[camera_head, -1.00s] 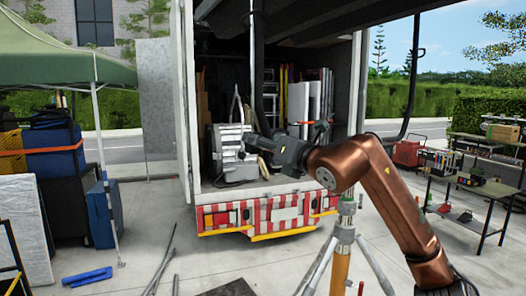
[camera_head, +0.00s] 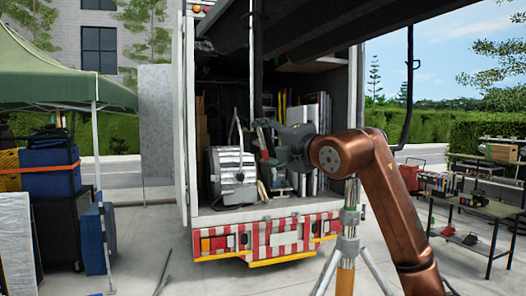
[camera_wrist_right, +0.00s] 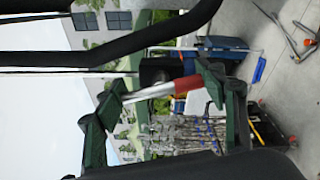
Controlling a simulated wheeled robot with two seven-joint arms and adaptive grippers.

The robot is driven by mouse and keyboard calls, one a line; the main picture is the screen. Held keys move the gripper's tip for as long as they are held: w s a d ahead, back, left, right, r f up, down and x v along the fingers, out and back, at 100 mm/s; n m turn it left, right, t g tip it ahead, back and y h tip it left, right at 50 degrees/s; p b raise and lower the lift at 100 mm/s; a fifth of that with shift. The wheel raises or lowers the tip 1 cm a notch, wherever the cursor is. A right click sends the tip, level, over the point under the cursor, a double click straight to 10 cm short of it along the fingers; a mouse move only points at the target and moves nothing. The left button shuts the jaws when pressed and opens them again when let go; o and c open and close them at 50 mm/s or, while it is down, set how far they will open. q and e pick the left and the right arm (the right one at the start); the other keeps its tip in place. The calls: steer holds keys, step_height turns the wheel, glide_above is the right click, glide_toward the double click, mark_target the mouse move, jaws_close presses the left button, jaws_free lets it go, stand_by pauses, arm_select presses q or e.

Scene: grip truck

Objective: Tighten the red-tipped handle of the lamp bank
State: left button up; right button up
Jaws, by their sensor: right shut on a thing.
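The lamp bank (camera_head: 232,178), a silver-grey ribbed unit, stands on the truck bed in the head view. In the right wrist view the red-tipped handle (camera_wrist_right: 188,85) is a silver rod with a red end. It lies between the green fingers of my right gripper (camera_wrist_right: 165,95), which is shut on it. The handle's joint with the lamp bank cannot be made out. My left gripper is not in view.
The truck bed (camera_head: 285,203) ends in a red-and-white striped bumper (camera_head: 283,235). White panels (camera_head: 312,112) stand behind my right wrist. A tripod stand (camera_head: 347,245) is in front of the truck. A tool table (camera_head: 478,205) is at right and a green canopy (camera_head: 60,80) at left.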

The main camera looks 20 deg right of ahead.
steer(key=shift+m+b, duration=0.45)
steer(key=shift+m, duration=0.45)
steer(key=o, duration=1.2)
steer(key=shift+d, duration=0.1)
steer(key=shift+c, duration=0.2)
steer(key=shift+o, duration=0.2)
steer(key=shift+s, duration=0.1)
steer(key=v, duration=1.1)
steer(key=shift+s, duration=0.4)
